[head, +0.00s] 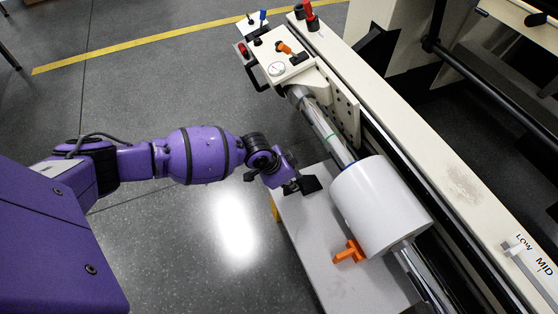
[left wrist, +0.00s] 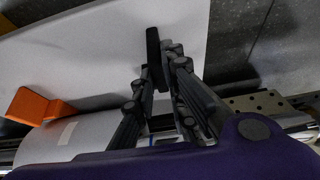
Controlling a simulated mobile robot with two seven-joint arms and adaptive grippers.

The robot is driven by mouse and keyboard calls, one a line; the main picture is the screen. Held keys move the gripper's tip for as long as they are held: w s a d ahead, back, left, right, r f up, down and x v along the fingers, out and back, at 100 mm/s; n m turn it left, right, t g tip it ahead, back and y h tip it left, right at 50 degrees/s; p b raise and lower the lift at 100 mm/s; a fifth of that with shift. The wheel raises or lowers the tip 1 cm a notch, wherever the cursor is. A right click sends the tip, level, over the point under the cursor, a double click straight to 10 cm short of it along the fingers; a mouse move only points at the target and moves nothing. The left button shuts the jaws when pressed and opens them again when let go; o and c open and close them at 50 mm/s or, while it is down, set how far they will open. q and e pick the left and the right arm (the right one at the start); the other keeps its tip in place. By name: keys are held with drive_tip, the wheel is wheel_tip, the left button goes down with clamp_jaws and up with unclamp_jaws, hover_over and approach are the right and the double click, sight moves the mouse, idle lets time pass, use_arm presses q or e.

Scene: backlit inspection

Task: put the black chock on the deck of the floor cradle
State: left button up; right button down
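An orange chock (head: 350,252) sits on the deck against the white roll (head: 380,205). My right gripper is not in view.
The roll sits on a metal shaft (head: 325,128) along the cream machine frame (head: 420,150). Bare deck lies left of the orange chock. The grey floor (head: 235,225) on the left is clear.

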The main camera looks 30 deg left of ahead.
use_arm(q)
drive_tip(key=o, duration=0.3)
drive_tip(key=shift+r, duration=0.1)
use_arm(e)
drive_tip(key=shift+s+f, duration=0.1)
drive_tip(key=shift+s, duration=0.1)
